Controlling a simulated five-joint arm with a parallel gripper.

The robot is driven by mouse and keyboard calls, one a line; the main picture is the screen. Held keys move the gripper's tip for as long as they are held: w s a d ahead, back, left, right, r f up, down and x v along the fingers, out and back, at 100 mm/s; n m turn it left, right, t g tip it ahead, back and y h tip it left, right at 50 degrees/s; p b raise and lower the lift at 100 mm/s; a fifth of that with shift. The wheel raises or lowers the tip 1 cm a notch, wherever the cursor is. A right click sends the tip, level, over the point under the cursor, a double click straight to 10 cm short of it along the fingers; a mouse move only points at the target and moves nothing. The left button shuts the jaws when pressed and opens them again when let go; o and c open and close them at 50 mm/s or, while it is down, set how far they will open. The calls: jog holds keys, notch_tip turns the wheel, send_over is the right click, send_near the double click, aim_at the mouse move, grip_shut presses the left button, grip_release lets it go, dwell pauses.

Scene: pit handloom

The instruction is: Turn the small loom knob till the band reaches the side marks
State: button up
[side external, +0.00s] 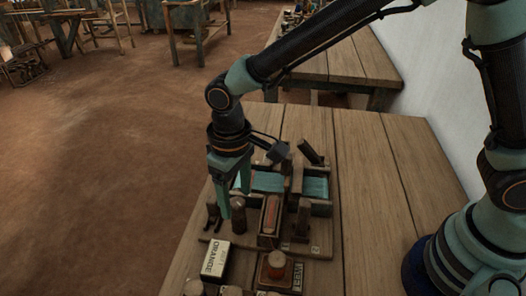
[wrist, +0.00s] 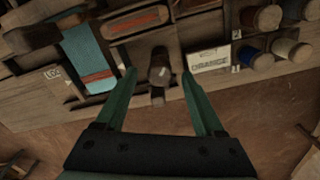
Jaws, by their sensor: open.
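My gripper (side external: 235,204) is open, with its two green fingers pointing down at the loom. A small dark knob (wrist: 159,62) shows between the fingertips (wrist: 159,73) in the wrist view, with a gap on each side. In the side view, a brown upright peg (side external: 238,216), which looks like this knob, stands by the fingers. The teal band (side external: 316,187) lies in the loom frame. In the wrist view, the band (wrist: 85,50) has an orange-red stripe near its lower end. I cannot make out the side marks clearly.
A box lettered ORANGE (side external: 214,260) stands near the knob. A shuttle with a red insert (side external: 270,214) lies in a slot beside it. Thread spools (wrist: 285,45) stand at upper right in the wrist view. The table (side external: 375,180) is bare to the loom's right.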

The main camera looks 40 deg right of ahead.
aim_at(236, 201)
notch_tip(236, 201, up, 12)
jog(key=shift+f, duration=0.15)
dwell(0.4)
jog(key=s+d+r+m+t, duration=0.1)
jog(key=s+d+m+t, duration=0.1)
jog(key=d, duration=1)
jog(key=s+d+r+m+t, duration=0.2)
jog(key=s+d+t, duration=0.1)
jog(key=d, duration=1)
jog(key=shift+s+d+r+m+t, duration=0.3)
jog(key=shift+s+m, duration=0.1)
jog(key=shift+s, duration=0.2)
